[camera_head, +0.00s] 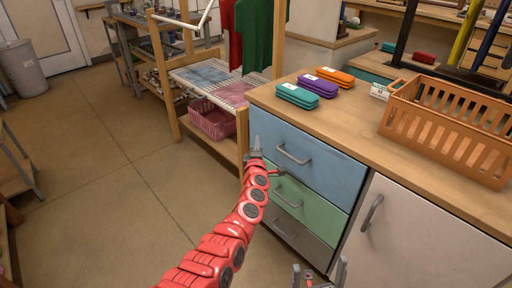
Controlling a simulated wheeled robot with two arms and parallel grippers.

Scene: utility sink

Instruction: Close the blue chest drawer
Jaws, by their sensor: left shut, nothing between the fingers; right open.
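The blue drawer (325,170) is the top one in the chest under the wooden counter, with a grey bar handle (294,154). Its front sits close under the counter edge, and I see no clear gap or drawer interior. My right gripper (320,270) is open and empty at the bottom edge of the view, low in front of the chest.
Below are a green drawer (310,207) and a grey drawer (300,239). A white cabinet door (420,230) stands to the right. The counter holds an orange crate (450,125) and teal, purple and orange cases.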

